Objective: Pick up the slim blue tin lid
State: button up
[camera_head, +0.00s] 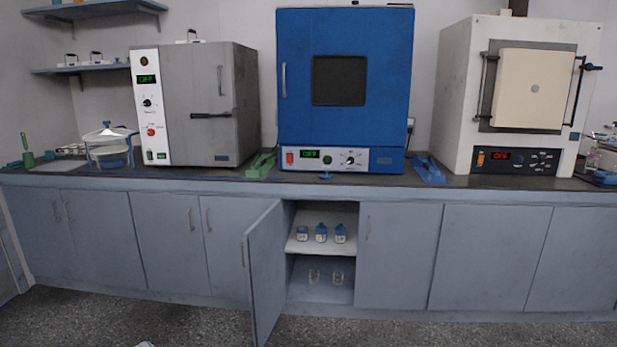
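I cannot make out a slim blue tin lid for certain. Three small containers with blue tops stand on the upper shelf of the open cabinet: a left one (302,234), a middle one (321,234) and a right one (340,234). The left one looks lower than the other two. They are too small to tell whether any top is a tin lid. My gripper is not in view.
The cabinet door (264,270) stands open, jutting toward me left of the shelves. Clear glassware (314,276) sits on the lower shelf. Grey, blue and white ovens stand on the counter (225,176). The speckled floor (430,332) in front looks mostly clear.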

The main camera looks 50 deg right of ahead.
aim_at(326, 176)
jog(key=u, duration=0.55)
jog(key=i, duration=1)
jog(key=z, duration=2.45)
